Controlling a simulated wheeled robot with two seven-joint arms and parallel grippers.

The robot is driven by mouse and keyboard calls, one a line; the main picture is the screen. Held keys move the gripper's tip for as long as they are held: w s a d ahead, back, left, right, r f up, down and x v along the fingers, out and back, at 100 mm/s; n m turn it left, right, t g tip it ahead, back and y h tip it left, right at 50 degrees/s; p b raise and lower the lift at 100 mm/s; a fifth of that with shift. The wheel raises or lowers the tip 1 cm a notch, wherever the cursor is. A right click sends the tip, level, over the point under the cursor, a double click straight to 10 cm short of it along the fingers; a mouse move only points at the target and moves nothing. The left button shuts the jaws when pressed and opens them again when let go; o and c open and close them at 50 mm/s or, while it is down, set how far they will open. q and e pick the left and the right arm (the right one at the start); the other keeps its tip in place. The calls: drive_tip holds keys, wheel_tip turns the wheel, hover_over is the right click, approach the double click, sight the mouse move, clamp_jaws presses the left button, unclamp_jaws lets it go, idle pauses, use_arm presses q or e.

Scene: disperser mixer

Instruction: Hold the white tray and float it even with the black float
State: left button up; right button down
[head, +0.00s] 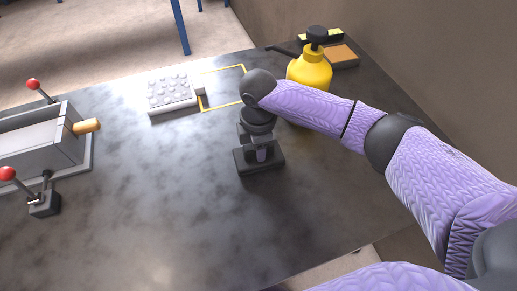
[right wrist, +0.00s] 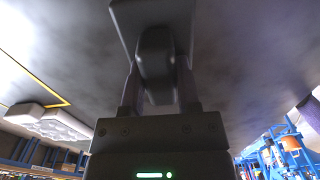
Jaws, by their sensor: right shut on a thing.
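The white tray (head: 172,93), with rows of round cells, sits on the dark table left of the yellow outline. It also shows at the left of the right wrist view (right wrist: 62,127). My right gripper (head: 257,140) points down near the table's middle, right of and nearer than the tray. It is shut on the handle of the black float (head: 270,163). In the right wrist view the fingers close around the handle (right wrist: 154,55), with the float's flat plate (right wrist: 122,15) beyond. Whether the plate touches the table I cannot tell. My left gripper is not in view.
A yellow-outlined rectangle (head: 243,92) lies beside the tray. A yellow bottle (head: 310,70) with a black top stands behind my right forearm. A brown-topped block (head: 342,55) is at the back corner. A grey machine with red-knobbed levers (head: 40,145) stands left. The front table is clear.

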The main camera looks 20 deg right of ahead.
wheel_tip(320, 180, up, 9)
drive_tip(key=p, duration=0.3)
drive_tip(key=shift+r, duration=0.35)
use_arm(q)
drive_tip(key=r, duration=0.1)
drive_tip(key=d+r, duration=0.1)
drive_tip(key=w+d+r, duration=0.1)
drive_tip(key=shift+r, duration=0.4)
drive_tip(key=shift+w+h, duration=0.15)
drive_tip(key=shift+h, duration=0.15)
